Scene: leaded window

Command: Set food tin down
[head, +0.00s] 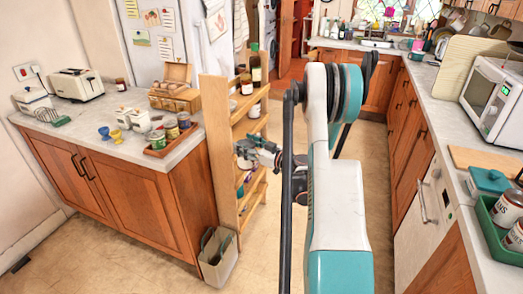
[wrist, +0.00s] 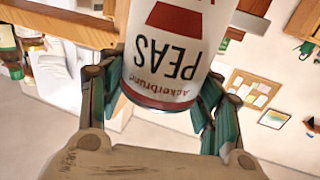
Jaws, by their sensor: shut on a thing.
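The food tin (wrist: 172,58), white and red with a PEAS label, is close up in the wrist view. Its lettering is upside down there, and part of the tin is cut off by the frame top. My gripper (wrist: 158,85) is shut on the tin, with a finger at each side. In the head view my gripper (head: 256,151) is out in front of me, at the wooden shelf rack (head: 222,150). The tin is too small and covered to make out clearly in that view.
The rack holds bottles (head: 256,70) and stands at the end of the left counter (head: 85,135). A tray of small tins (head: 171,136) is on that counter. A green crate (head: 490,225) with jars or tins is at right. A bin (head: 217,258) stands beside the rack.

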